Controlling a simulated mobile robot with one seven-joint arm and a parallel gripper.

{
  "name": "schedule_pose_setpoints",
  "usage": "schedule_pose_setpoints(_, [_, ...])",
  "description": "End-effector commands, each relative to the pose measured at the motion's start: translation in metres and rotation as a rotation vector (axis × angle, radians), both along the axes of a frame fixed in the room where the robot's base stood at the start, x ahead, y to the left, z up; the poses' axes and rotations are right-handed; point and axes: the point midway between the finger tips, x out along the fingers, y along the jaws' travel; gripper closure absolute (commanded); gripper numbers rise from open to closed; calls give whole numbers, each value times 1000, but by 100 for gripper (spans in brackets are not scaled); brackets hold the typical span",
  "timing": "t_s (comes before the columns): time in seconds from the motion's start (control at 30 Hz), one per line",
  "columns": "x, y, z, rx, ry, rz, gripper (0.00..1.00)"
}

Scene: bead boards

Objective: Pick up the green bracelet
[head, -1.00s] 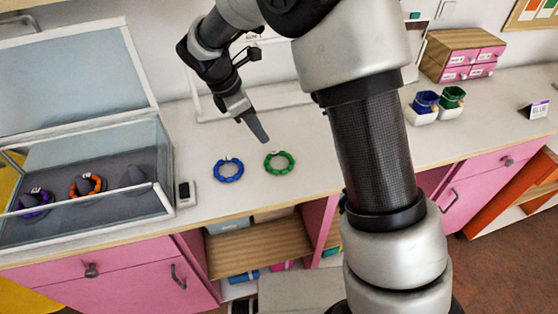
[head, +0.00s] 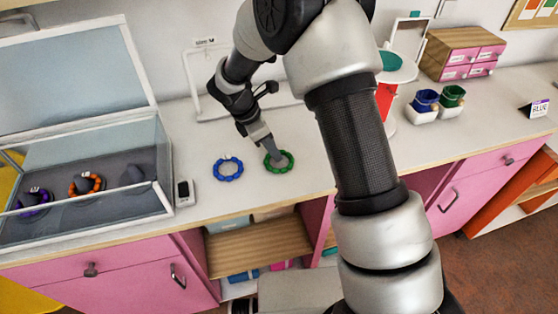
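The green bracelet (head: 289,165) lies on the white counter, to the right of the blue bracelet (head: 228,168). My gripper (head: 275,158) points down at the green bracelet, with its tip over the ring's upper left part. The fingers hide part of the ring. From this angle they overlap each other, so I cannot tell whether they are open or shut, or whether they touch the bracelet.
An open glass case (head: 84,230) at the left holds a purple bracelet (head: 33,202) and an orange bracelet (head: 86,184). A small device (head: 184,192) stands beside it.

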Motion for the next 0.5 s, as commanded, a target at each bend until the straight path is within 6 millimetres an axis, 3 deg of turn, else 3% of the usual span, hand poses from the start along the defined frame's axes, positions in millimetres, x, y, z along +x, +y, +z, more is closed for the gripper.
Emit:
schedule_pose_setpoints(0.07, [0,0,0,0,0,0,64])
schedule_pose_setpoints(0.3, [0,0,1,0,0,0,100])
schedule_pose_setpoints(0.5, [0,0,1,0,0,0,100])
